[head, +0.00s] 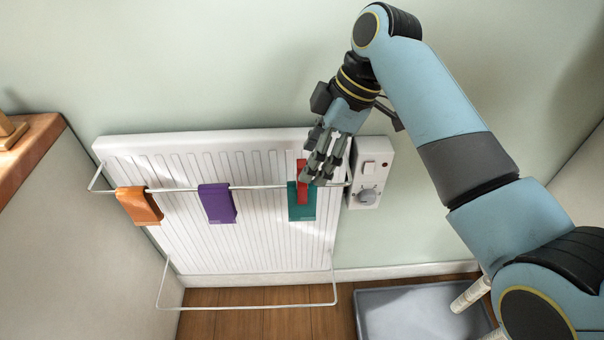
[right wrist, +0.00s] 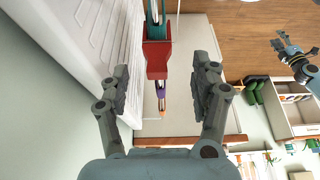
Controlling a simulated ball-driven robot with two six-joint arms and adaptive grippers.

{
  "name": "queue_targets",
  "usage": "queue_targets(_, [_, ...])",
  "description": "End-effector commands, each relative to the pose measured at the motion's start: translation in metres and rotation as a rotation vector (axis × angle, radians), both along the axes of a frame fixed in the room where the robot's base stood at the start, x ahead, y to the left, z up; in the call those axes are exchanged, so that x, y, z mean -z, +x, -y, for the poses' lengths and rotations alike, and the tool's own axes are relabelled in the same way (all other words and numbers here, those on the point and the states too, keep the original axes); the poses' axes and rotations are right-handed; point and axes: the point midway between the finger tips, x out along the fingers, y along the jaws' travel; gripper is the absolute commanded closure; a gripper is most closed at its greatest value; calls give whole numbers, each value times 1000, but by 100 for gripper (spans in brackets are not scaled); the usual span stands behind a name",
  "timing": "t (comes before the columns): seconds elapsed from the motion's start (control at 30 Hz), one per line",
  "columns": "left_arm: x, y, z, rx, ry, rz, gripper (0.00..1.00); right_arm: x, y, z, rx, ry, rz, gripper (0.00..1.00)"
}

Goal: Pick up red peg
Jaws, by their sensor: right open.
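The red peg (head: 302,190) sits on the rail at the right side of the radiator, over a teal cloth (head: 308,215). It also shows in the right wrist view (right wrist: 157,52), with the teal cloth (right wrist: 155,22) beyond it. My right gripper (head: 317,170) is open at the peg's right, its fingers partly covering the peg in the head view. In the right wrist view its fingers (right wrist: 161,72) are spread either side of the peg's near end, with clear gaps. A small blue-grey arm end (right wrist: 290,48), seemingly my left one, shows far right there; its jaws are too small to read.
A purple cloth (head: 216,203) and an orange cloth (head: 139,205) hang further left on the rail (head: 258,187). The white radiator (head: 258,250) is close behind. A white valve box (head: 371,170) is just right of my gripper. A grey tray (head: 420,310) lies on the floor.

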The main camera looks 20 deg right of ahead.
Motion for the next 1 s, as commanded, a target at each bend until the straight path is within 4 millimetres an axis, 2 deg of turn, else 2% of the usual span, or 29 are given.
queue_targets(0.23, [3,3,0,0,0,3,60,23,2,-7,1,-1,-2,36])
queue_targets(0.5, [8,2,0,0,0,3,60,62,8,-17,1,2,-2,36])
queue_targets(0.8, [8,3,0,0,0,3,60,66,8,-19,1,-1,0,36])
queue_targets(1.0, [8,3,0,0,0,3,60,66,8,-18,1,-1,0,62])
